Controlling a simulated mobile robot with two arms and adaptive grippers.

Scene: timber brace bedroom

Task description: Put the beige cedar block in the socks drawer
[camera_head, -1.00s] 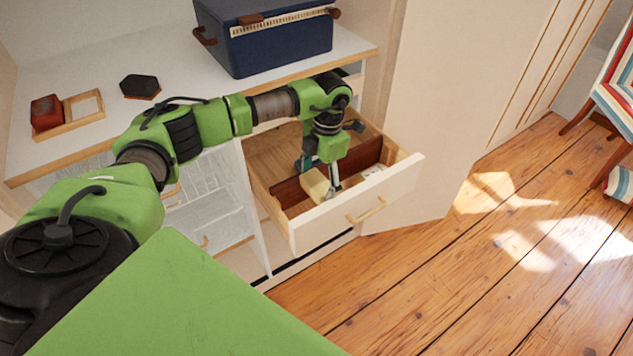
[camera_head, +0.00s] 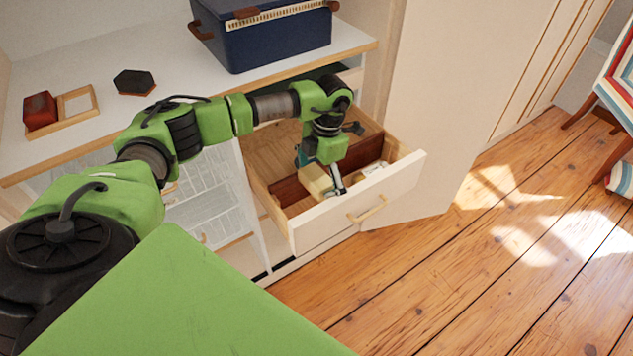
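The beige cedar block (camera_head: 314,181) is inside the pulled-out drawer (camera_head: 325,228), in the part in front of a dark reddish-brown divider (camera_head: 290,190). My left gripper (camera_head: 322,180) points down into the drawer over the block. Its fingers stand spread on either side of the block, with one finger at the block's right. The gripper partly hides the block, and I cannot see clearly whether the block rests on the drawer floor. My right gripper is not in view.
Pale items (camera_head: 374,168) lie at the drawer's right end. A dark blue box (camera_head: 275,42) stands on the white top (camera_head: 190,75), with a red block, a wooden frame and a dark hexagonal piece at left. A cabinet door stands at right.

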